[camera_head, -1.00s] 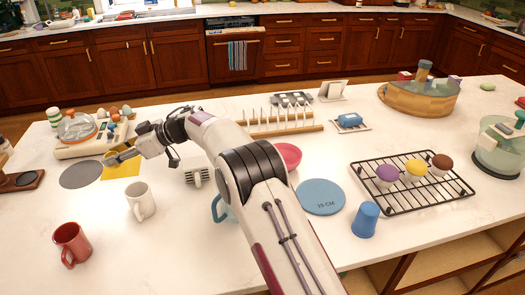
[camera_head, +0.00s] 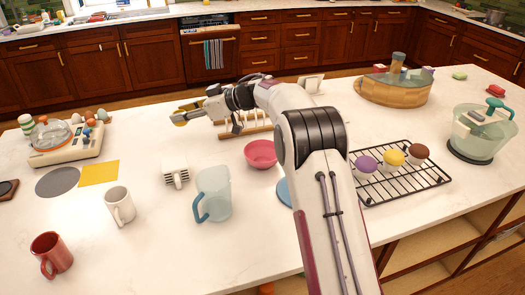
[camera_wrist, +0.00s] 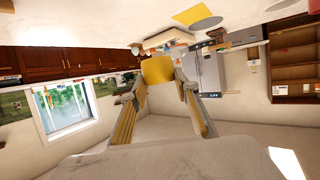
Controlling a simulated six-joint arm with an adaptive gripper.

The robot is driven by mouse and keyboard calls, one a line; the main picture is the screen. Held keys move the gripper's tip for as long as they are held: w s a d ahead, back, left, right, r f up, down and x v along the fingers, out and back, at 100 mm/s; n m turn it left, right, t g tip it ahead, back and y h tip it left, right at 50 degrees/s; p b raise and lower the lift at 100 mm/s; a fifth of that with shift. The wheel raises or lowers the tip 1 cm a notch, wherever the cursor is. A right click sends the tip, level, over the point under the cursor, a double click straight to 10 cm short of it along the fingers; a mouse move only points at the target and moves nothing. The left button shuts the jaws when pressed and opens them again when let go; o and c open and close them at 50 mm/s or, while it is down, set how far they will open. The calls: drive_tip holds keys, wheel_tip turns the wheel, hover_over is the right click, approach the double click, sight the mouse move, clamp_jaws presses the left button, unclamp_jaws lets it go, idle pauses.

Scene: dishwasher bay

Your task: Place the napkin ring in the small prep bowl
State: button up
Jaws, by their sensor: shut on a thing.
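My gripper (camera_head: 183,117) is up over the far left part of the counter, pointing left. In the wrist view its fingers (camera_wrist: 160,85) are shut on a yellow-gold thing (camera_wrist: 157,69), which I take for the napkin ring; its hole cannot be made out. It also shows as a small yellowish patch at the fingertips in the head view (camera_head: 181,123). A small pink bowl (camera_head: 261,155), which I take for the prep bowl, stands on the counter to the right of and nearer than my gripper. It looks empty.
A blue-tinted jug (camera_head: 214,190) and a white slotted block (camera_head: 175,172) stand near the bowl. A wooden peg rack (camera_head: 243,130) is behind it. A white mug (camera_head: 119,206), a red mug (camera_head: 51,254), a yellow square (camera_head: 99,173) and a grey disc (camera_head: 58,182) lie left.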

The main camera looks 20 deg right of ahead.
drive_tip(key=s+d+r+m+t+h, duration=0.1)
drive_tip(key=s+d+m+t, duration=0.1)
drive_tip(key=d, duration=1)
drive_tip(key=s+d+f, duration=0.2)
drive_tip(key=s+d, duration=0.7)
drive_tip(key=d, duration=0.2)
drive_tip(key=shift+s+d+m+h, duration=0.15)
drive_tip(key=shift+d+m+h, duration=0.15)
drive_tip(key=shift+h, duration=0.1)
drive_tip(key=shift+f, duration=0.1)
drive_tip(key=shift+f, duration=0.1)
wheel_tip(320, 180, down, 6)
drive_tip(key=shift+f, duration=0.15)
drive_tip(key=shift+f, duration=1.75)
